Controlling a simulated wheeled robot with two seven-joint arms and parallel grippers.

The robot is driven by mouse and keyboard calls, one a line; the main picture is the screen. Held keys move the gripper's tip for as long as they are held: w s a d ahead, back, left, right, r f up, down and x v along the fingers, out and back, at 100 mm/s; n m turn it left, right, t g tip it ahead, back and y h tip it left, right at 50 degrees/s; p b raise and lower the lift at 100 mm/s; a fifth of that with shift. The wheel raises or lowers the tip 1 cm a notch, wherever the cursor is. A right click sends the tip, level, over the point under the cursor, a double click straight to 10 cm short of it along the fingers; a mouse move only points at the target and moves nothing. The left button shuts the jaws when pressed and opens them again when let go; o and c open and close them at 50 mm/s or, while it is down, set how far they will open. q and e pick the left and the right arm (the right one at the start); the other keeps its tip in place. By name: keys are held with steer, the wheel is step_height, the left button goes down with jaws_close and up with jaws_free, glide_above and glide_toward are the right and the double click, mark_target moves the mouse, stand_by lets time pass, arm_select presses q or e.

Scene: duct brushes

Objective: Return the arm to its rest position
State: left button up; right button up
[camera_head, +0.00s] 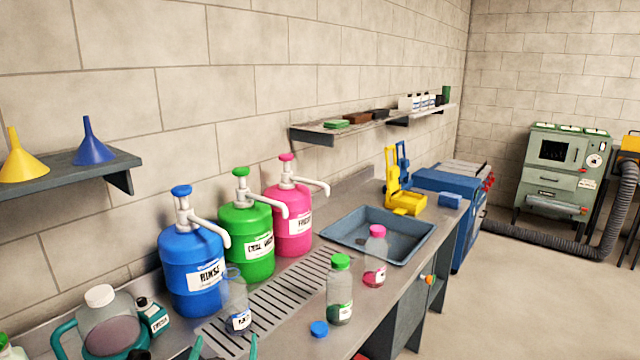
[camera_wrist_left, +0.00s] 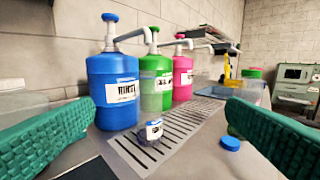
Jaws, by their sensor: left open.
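My left gripper (camera_head: 224,350) shows only as green fingertips at the bottom edge of the head view. In the left wrist view its two green textured fingers (camera_wrist_left: 160,114) are spread wide with nothing held between them. An open clear bottle (camera_head: 236,300) with a blue-marked label stands on the slotted drain beyond the fingers; it also shows in the left wrist view (camera_wrist_left: 153,115). The rest of the left arm is hidden below the head view. My right gripper is in neither view.
Blue (camera_head: 192,255), green (camera_head: 246,235) and pink (camera_head: 293,220) pump jugs line the wall. A green-capped bottle (camera_head: 340,290), pink-capped bottle (camera_head: 375,257) and loose blue cap (camera_head: 319,328) are at right. A white-capped jug (camera_head: 106,318) is at lower left. A grey tray (camera_head: 345,228) lies farther back.

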arm_select(q)
steer(key=s+a+f+g+y, duration=0.1)
steer(key=s+a+f+g, duration=0.1)
steer(key=s+f+g, duration=0.45)
steer(key=s+a+f+g, duration=0.1)
steer(key=s+a+f, duration=0.15)
steer(key=s, duration=0.65)
steer(key=s+d+f+m+g+h, duration=0.15)
steer(key=s+g, duration=0.25)
steer(key=s, duration=0.6)
steer(key=s+d+f+m+g+h, duration=0.1)
steer(key=s+d+m+g, duration=0.15)
steer(key=s, duration=0.65)
step_height(320, 180, down, 30)
steer(key=r+g+b, duration=0.1)
steer(key=g+b, duration=0.1)
steer(key=b, duration=0.3)
steer(key=s+a+f+b, duration=0.2)
steer(key=s+f, duration=0.6)
steer(key=f, duration=0.3)
steer(key=s+a+f+g+b, duration=0.1)
steer(key=s+f+b, duration=0.2)
steer(key=s+f, duration=0.6)
step_height(320, 180, down, 3)
steer(key=shift+s+a+f+n, duration=0.2)
steer(key=shift+a+n, duration=0.1)
steer(key=shift+a, duration=0.1)
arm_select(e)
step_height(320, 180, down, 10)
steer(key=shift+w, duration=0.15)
